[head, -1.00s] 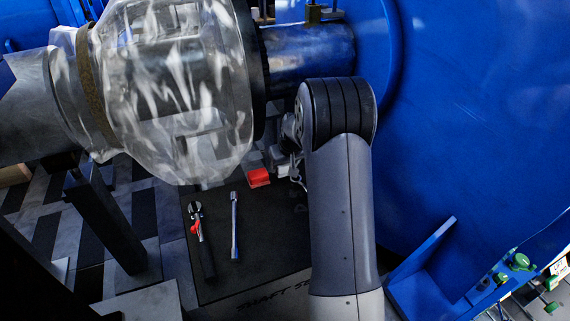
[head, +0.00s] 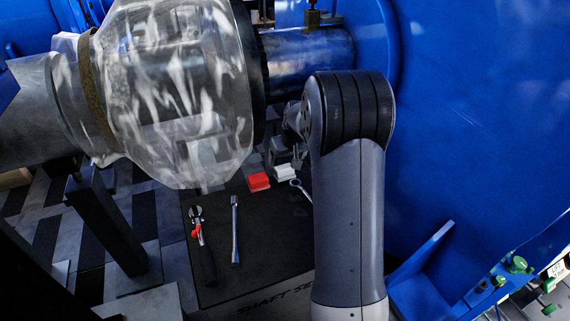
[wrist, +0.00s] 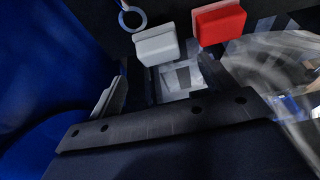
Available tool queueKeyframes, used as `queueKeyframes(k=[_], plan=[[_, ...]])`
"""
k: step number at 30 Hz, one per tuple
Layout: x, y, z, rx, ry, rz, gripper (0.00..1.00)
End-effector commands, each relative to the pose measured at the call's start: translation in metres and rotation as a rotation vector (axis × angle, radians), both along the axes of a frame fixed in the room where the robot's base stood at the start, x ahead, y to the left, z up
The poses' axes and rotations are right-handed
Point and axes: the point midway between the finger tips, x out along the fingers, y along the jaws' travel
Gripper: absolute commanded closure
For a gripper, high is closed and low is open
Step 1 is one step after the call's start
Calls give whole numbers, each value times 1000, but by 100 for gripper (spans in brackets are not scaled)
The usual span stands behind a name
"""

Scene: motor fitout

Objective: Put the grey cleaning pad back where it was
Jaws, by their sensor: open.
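The grey cleaning pad (head: 286,172), a pale block, lies at the far edge of a black mat (head: 262,235), just right of a red pad (head: 258,181). The grey pad also shows in the wrist view (wrist: 157,46), next to the red pad (wrist: 220,24). My gripper (head: 284,152) is open and empty, above and behind the grey pad, under the shaft. In the wrist view the pad lies clear beyond my jaws (wrist: 150,92). My arm hides part of the mat's right side.
A ring-ended wrench (head: 297,184) lies close right of the grey pad, partly behind my arm. A ratchet (head: 203,245) and a steel bar tool (head: 235,228) lie on the mat. The clear-covered coupling (head: 175,95) and steel shaft (head: 310,58) hang above; a blue housing (head: 470,120) stands right.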

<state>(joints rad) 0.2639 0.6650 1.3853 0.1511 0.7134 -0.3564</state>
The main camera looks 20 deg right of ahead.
Motion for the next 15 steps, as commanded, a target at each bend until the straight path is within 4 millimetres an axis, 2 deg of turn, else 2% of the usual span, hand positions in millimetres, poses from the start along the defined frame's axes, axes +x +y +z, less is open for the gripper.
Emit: queueKeyframes(k=[1, 6, 10, 15], plan=[[-5, 0, 13, -1, -4, 0, 21], [-17, 0, 42, -1, -2, -1, 21], [-23, 0, 55, 0, -1, -1, 21], [-26, 0, 61, 0, 2, -1, 21]])
